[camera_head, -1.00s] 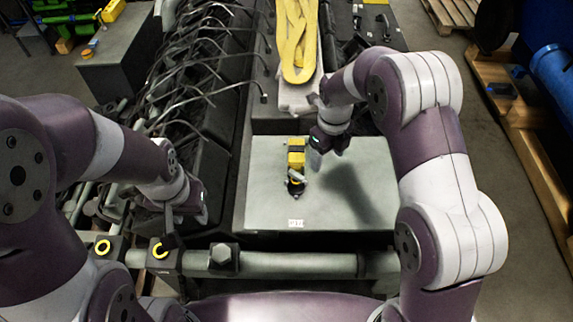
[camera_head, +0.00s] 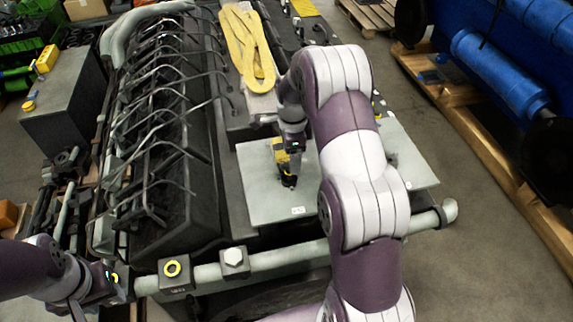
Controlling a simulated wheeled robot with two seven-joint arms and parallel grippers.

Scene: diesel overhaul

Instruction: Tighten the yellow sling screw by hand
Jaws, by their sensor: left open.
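A yellow ring screw (camera_head: 173,268) sits on a dark block on the grey rail along the near edge of the engine. A second spot of yellow (camera_head: 115,277) shows at the rail's left end, mostly hidden by my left gripper (camera_head: 108,290). My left gripper is at the lower left, open, close to that spot; I cannot tell whether they touch. My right gripper (camera_head: 289,150) is at a yellow and black hand tool (camera_head: 282,158) on the grey plate. The arm partly hides its fingers, so their grip is unclear.
A folded yellow strap (camera_head: 246,45) lies behind the plate (camera_head: 250,185). Dark curved pipes (camera_head: 160,120) fill the left of the engine.

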